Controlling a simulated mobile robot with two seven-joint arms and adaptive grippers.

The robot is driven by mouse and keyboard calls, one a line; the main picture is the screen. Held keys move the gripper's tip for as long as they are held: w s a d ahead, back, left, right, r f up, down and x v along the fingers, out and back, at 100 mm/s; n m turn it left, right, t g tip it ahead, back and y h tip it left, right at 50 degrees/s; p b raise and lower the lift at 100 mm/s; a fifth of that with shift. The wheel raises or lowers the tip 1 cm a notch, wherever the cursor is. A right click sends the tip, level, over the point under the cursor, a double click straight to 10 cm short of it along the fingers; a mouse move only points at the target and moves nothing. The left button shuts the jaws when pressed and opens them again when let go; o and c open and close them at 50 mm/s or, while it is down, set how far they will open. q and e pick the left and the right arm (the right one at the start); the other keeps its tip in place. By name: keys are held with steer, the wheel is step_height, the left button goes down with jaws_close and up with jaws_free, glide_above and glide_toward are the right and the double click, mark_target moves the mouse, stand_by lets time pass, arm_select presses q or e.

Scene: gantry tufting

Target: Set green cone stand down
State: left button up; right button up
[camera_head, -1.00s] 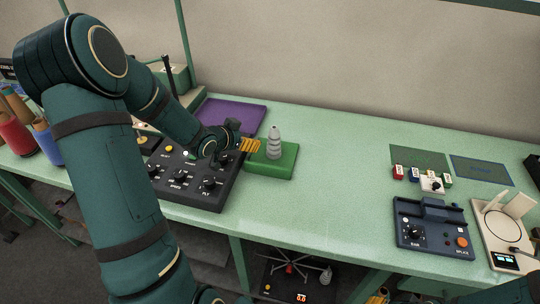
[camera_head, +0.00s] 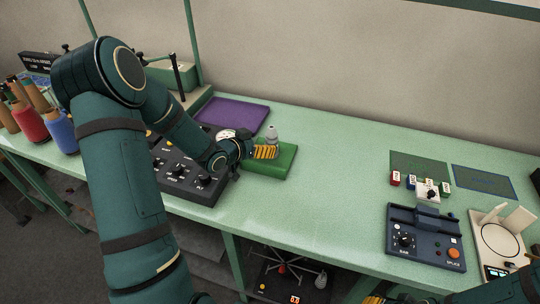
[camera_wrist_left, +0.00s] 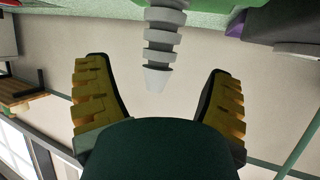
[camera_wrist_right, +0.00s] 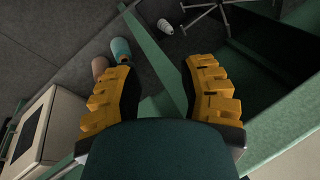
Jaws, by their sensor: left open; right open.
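The green cone stand (camera_head: 284,166) sits on the light green table, with a grey ribbed cone (camera_head: 271,131) upright on it. My left gripper (camera_head: 264,152) is at the cone, its yellow fingers hiding the cone's lower part in the head view. In the left wrist view the cone (camera_wrist_left: 163,45) appears upside down, its tip in line with the gap between the open fingers (camera_wrist_left: 158,66). Nothing is gripped there. My right gripper (camera_wrist_right: 162,66) is open and empty, low down off the table's front edge.
A blue splicer unit (camera_head: 425,240) and a scale (camera_head: 497,240) stand at right. The table between stand and splicer is clear.

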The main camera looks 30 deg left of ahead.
mark_target(273, 139)
arm_select(q)
steer(key=x, duration=0.7)
steer(key=shift+w+f, duration=0.15)
steer(key=c, duration=1.4)
